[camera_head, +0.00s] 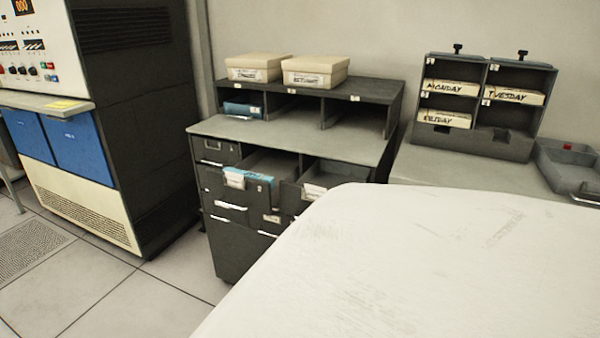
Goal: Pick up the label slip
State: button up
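A small yellow slip (62,104) lies flat on the pale ledge (25,99) of the console at the far left. It may be the label slip, but I cannot tell for sure. White paper labels also show on the drawer fronts, such as the one on the open left drawer (235,181), and on the beige boxes. My gripper is not in view.
A dark cabinet (235,245) with two open drawers and a cubby shelf stands in the middle. Beige boxes (316,71) sit on top. A dark rack (470,146) holds day-labelled boxes at right, beside a grey tray (567,170). A large pale surface fills the lower right.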

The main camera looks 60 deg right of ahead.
aim_at(235, 179)
jog(key=z, duration=1.5)
